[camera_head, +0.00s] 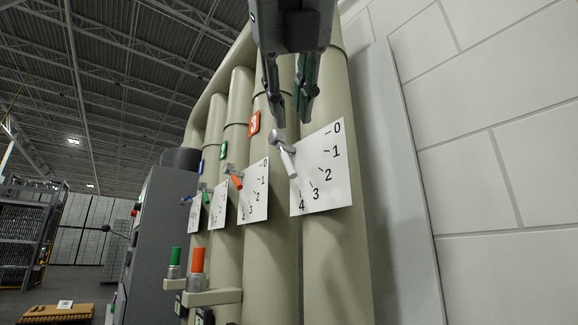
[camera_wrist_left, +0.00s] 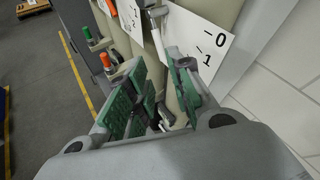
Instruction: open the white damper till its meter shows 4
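The white damper's lever (camera_head: 288,161) sits on the nearest pipe and hangs down and slightly right from its grey pivot. It points toward the 4 end of its white meter card (camera_head: 338,168), marked 0 to 4; viewing angle makes the exact reading uncertain. My left gripper (camera_head: 290,115) comes in from the top, with its green-padded fingers apart and empty, just above the pivot. In the left wrist view, the white lever (camera_wrist_left: 157,40) shows between the spread fingers (camera_wrist_left: 157,90), with no visible grip on it. My right gripper is out of view.
Farther pipes carry similar meters, with an orange lever (camera_head: 236,181) on the neighbouring one. Orange (camera_head: 197,260) and green (camera_head: 175,256) cylinders stand on brackets lower left. A white block wall (camera_head: 500,160) closes off the right. Open floor lies to the left.

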